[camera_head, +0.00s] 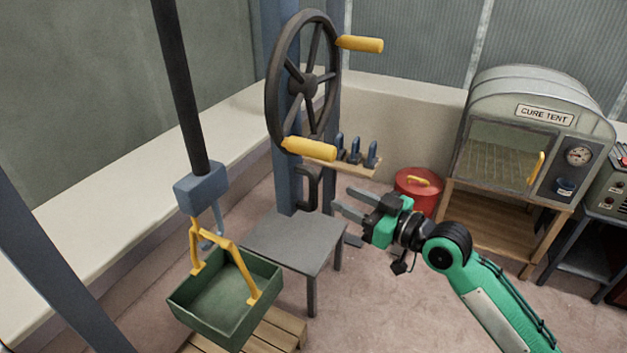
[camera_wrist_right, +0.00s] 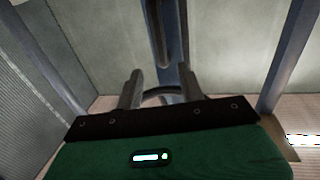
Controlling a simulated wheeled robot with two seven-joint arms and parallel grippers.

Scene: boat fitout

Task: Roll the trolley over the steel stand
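The steel stand (camera_head: 295,240) is a grey, bare-topped table in the middle of the head view. A black pole (camera_head: 180,80) carries a blue-grey block (camera_head: 202,187) with a hook (camera_head: 218,218), left of the stand. No trolley shows clearly; the pole's top is out of frame. A green tray (camera_head: 225,300) with a yellow handle (camera_head: 238,254) is at the hook; I cannot tell whether it hangs free. My right gripper (camera_head: 342,202) is open and empty, right of a black handle (camera_head: 307,188) on the blue post. Its parted fingers also show in the wrist view (camera_wrist_right: 162,92).
A large black handwheel (camera_head: 303,84) with yellow grips is on the post above the stand. Below it is a small shelf with blue clamps (camera_head: 355,150). A red bin (camera_head: 418,190) and a cure tent oven (camera_head: 510,145) stand right. Wooden slats (camera_head: 275,330) lie under the tray.

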